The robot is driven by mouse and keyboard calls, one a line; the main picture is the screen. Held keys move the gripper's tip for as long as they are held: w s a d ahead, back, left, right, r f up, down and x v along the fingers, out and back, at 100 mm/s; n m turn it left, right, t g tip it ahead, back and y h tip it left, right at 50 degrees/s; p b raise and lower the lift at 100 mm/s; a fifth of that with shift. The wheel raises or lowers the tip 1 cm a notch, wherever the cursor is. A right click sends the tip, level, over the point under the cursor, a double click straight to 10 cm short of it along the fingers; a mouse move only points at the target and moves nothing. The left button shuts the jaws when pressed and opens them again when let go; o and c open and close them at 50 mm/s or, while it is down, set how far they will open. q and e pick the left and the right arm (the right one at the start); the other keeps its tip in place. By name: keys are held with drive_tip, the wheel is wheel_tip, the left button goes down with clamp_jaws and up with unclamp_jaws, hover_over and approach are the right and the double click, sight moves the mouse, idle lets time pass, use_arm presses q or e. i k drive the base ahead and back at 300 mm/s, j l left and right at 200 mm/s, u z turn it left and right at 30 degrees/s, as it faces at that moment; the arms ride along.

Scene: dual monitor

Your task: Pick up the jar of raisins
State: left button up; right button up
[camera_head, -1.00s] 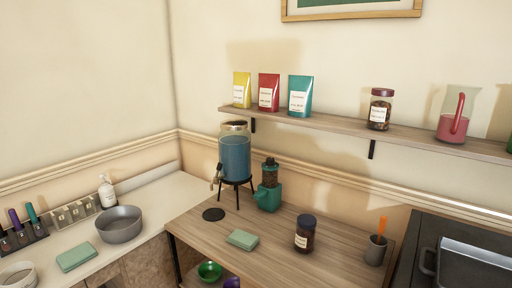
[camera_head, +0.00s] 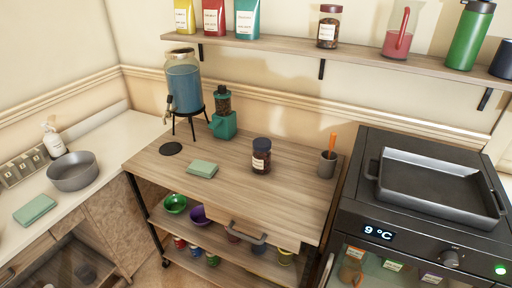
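Two lidded jars with dark contents and white labels are in view. One jar (camera_head: 261,157) with a dark blue lid stands upright on the wooden top of the cart (camera_head: 290,193). The other jar (camera_head: 328,27) with a brown-red lid stands upright on the wall shelf (camera_head: 282,47). The labels are too small to read, so I cannot tell which holds raisins. Neither of my grippers is in view.
A green cloth (camera_head: 203,169), a teal grinder (camera_head: 223,121), a blue drink dispenser (camera_head: 185,86) and a grey cup (camera_head: 326,165) are on the cart. A black oven (camera_head: 415,225) with a tray (camera_head: 440,187) stands right. The cart's front right top is clear.

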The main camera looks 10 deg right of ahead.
sight(261, 161)
drive_tip(key=l+z, duration=0.2)
drive_tip(key=l, duration=0.25)
drive_tip(key=i+l+z, duration=0.15)
drive_tip(key=l, duration=0.3)
drive_tip(key=l+z, duration=0.2)
drive_tip(key=l, duration=0.25)
drive_tip(key=i+j, duration=0.05)
